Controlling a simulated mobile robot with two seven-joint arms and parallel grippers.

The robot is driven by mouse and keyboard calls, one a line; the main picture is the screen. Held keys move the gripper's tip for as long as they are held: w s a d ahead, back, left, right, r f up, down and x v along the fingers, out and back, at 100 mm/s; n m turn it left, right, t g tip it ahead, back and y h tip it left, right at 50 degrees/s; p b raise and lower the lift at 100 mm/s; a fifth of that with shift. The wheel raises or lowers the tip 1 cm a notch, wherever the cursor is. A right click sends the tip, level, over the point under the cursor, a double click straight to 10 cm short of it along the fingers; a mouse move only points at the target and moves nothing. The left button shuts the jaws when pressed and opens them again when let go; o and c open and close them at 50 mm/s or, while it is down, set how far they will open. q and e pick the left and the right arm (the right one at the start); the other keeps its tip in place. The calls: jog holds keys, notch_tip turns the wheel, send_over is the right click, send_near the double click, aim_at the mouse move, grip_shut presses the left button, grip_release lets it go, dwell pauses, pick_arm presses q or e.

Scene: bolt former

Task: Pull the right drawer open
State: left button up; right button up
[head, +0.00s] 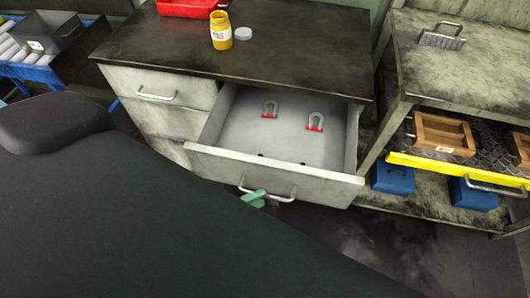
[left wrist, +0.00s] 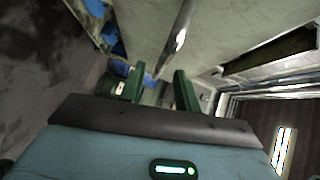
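The right drawer (head: 270,172) of the dark-topped cabinet stands pulled out, its grey inside showing. Two grey U-shaped pieces with red ends (head: 270,109) (head: 315,121) lie in it. Its metal handle (head: 284,198) is on the front panel. My left gripper (head: 253,198) shows only as green fingers at the handle's left part. In the left wrist view its two green fingers (left wrist: 159,76) are spread apart, with the handle bar (left wrist: 178,38) reaching down to the gap between them. Contact cannot be told. My right gripper is not in view.
The left drawer (head: 155,86) is closed. A yellow jar (head: 220,30), a white lid (head: 243,33) and a red case (head: 188,7) stand on the cabinet top. A shelf unit (head: 425,82) with a yellow-fronted drawer (head: 440,167) stands close on the right.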

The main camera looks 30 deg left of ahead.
pick_arm(q)
jog(key=shift+v, duration=2.05)
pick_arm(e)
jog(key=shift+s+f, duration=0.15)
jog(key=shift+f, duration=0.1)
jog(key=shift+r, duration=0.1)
pick_arm(q)
jog(key=s+f+n+g+y+p, duration=0.2)
jog(key=s+n, duration=0.4)
jog(key=n, duration=0.4)
jog(key=s+f+n+g+y+p, duration=0.1)
jog(key=s+n+g+y+p, duration=0.2)
jog(key=s+n, duration=0.3)
jog(key=n+y+p, duration=0.1)
jog(key=n, duration=0.3)
jog(key=shift+s+a+f, duration=0.4)
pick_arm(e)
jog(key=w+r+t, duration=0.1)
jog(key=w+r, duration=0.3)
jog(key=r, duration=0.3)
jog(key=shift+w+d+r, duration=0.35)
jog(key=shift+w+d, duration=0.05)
